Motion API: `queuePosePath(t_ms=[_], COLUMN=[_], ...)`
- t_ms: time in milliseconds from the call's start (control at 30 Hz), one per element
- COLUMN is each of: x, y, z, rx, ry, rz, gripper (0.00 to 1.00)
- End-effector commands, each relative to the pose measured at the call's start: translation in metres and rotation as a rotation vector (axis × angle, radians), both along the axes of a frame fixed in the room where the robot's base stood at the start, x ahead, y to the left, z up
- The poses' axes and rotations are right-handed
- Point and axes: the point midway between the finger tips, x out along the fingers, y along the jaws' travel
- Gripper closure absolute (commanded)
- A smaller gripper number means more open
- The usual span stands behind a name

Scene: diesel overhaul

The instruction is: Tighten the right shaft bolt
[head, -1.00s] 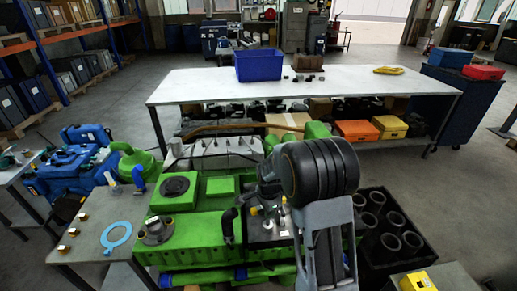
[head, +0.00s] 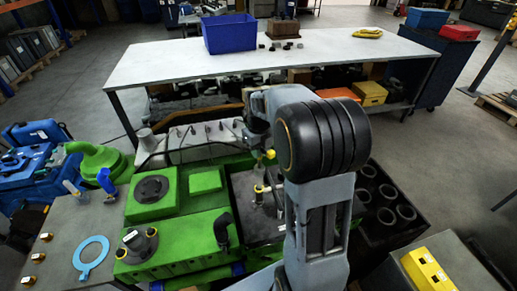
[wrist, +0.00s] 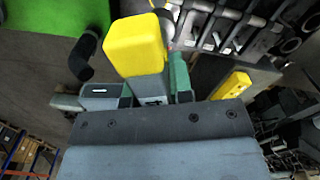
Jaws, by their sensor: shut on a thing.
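My gripper (wrist: 148,94) is shut on a yellow-ended tool (wrist: 135,45), with the yellow block standing out past the fingers in the wrist view. In the head view my gripper (head: 258,138) is partly behind my own arm, above the green engine (head: 180,235). A small yellow part shows close below the gripper (head: 270,154). A yellow-topped upright piece (head: 259,188) stands in the engine's grey recess (head: 245,208). I cannot tell which piece is the right shaft bolt, or whether the tool touches anything.
A black crate of ring-shaped parts (head: 365,237) stands right of the engine. A yellow block (head: 427,270) lies on a stand at front right. A side table (head: 60,240) holds a blue ring (head: 91,257) and brass fittings. A white bench (head: 165,65) with a blue bin (head: 229,33) spans the back.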

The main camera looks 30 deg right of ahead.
Motion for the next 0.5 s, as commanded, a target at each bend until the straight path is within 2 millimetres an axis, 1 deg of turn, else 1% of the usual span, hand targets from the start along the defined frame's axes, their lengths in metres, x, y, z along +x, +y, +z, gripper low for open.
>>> queuePosePath(t_ms=[500], x=[-0.0004], y=[0.0013], z=[-0.0111], rx=[-0.001], ry=[-0.001], rz=[0.870], gripper=[1.00])
